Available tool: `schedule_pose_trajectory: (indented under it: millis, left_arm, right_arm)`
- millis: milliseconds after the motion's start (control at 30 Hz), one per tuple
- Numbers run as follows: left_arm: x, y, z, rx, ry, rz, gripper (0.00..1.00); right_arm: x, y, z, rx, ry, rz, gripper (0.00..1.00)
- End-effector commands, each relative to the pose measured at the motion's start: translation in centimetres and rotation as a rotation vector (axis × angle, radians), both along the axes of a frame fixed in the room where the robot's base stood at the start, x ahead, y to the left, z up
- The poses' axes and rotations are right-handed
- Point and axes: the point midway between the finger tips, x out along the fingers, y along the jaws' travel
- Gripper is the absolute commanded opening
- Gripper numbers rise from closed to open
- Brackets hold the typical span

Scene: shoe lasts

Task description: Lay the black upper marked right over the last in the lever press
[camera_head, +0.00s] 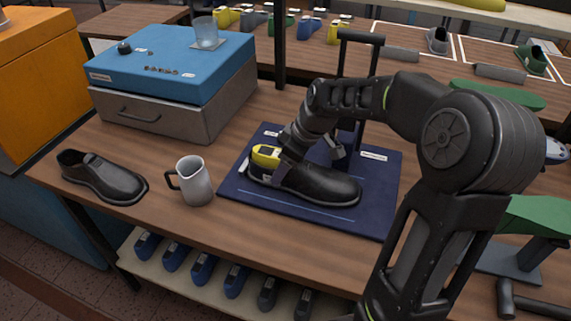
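A black upper (321,185) lies on the dark blue mat (376,213), toe to the right. A yellow last (266,154) shows at its left, opening end; the rest of the last is hidden. The lever press (361,38) stands behind them, partly covered by my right arm. My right gripper (302,163) is down at the upper's opening. Its fingertips are partly hidden, so I cannot tell whether they hold the upper. Any left or right mark on the upper is unreadable. My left gripper is out of view.
A second black shoe (103,179) and a grey mug (196,182) stand left of the mat. Behind them is a metal drawer box (150,111) with a blue top (165,62) bearing a glass (206,33). Several lasts line the shelf below. A green last (536,217) stands at right.

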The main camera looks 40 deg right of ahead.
Motion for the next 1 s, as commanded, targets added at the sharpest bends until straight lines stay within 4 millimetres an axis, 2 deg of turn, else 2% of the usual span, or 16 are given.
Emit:
schedule_pose_trajectory:
  millis: [767, 800, 1000]
  left_arm:
    - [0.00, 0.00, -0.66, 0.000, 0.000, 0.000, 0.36]
    - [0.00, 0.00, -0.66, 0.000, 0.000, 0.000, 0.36]
    - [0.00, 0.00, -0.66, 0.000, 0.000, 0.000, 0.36]
  right_arm:
    - [0.01, 0.00, -0.70, 0.000, 0.000, 0.000, 0.23]
    - [0.01, 0.00, -0.70, 0.000, 0.000, 0.000, 0.68]
    - [0.01, 0.00, -0.70, 0.000, 0.000, 0.000, 0.84]
